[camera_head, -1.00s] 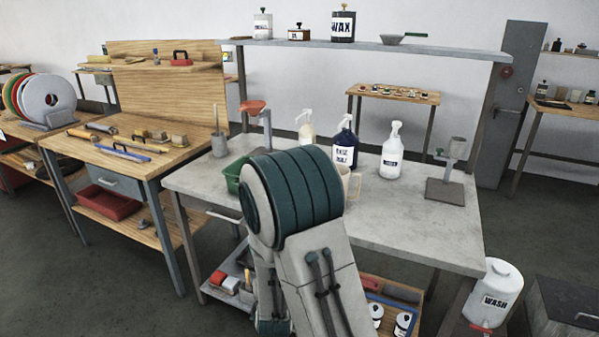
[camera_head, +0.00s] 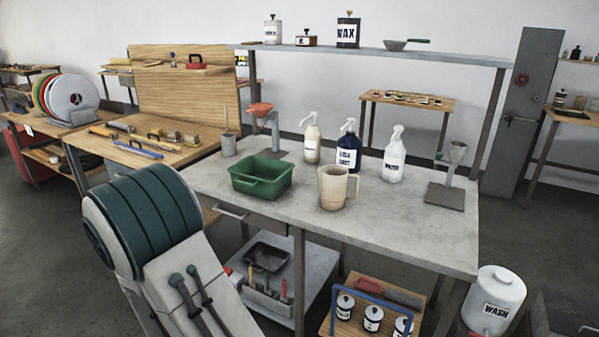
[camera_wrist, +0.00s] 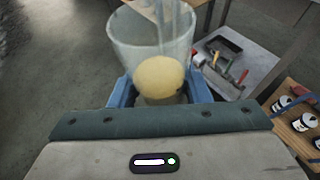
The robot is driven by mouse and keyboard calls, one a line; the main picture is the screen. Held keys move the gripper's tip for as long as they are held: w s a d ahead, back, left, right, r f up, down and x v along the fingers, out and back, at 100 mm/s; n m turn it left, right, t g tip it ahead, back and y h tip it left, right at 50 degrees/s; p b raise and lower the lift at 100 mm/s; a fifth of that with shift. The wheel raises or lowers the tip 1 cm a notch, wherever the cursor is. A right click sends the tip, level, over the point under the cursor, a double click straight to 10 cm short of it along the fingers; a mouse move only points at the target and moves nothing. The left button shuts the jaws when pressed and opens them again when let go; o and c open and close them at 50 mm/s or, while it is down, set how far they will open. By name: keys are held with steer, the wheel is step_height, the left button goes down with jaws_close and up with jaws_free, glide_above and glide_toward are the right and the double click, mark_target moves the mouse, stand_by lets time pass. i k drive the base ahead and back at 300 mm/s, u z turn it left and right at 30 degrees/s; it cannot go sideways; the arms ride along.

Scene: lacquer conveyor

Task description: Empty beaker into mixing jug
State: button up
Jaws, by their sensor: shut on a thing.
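A clear beaker (camera_wrist: 125,38) stands between the blue fingers of my gripper (camera_wrist: 160,92) in the wrist view. My gripper is shut on it. A pale yellow mass (camera_wrist: 158,76) shows low inside the beaker; I cannot tell whether it is liquid. The beaker is over the floor, in front of the grey bench. A beige mixing jug (camera_head: 336,188) with a handle on its right stands upright on the grey bench in the head view, apart from my gripper. My gripper and the beaker are out of the head view. The inside of the jug is mostly hidden.
The grey bench (camera_head: 400,232) bears a green tub (camera_head: 262,180) left of the jug, several spray and pump bottles (camera_head: 348,150) behind it, and stands at both sides. Its front right is bare. Below are a lower shelf (camera_head: 310,262) and a can carrier (camera_head: 365,300).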

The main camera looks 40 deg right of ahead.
mark_target(332, 178)
steer(key=u, duration=0.5)
steer(key=i, duration=2.4)
steer(key=z, duration=3)
